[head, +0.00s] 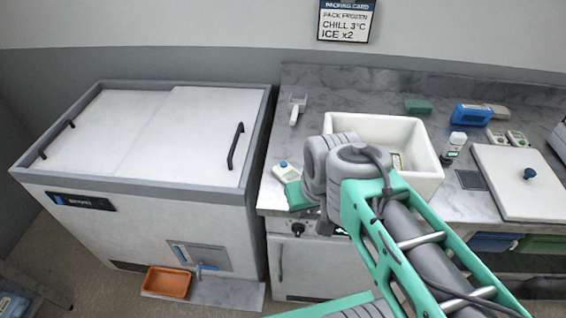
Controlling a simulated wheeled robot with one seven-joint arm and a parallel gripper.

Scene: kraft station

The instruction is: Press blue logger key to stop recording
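A small white device with a blue spot on its upper end (286,171) lies on the grey counter near its front left edge. It looks like a logger, and the blue spot may be its key; it is too small to be sure. My arm reaches in from the lower right. The teal end of my arm, where my gripper (299,196) is, is just in front of this device and close to it. My fingertips cannot be made out, and whether they touch the device cannot be told.
A white open box (430,178) stands behind my wrist, partly hidden. A white chest freezer (190,130) is left of the counter (345,88). A scoop-like white tool (296,108), blue case (472,114), small white-green devices (517,138) and white lid (515,190) also lie there.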

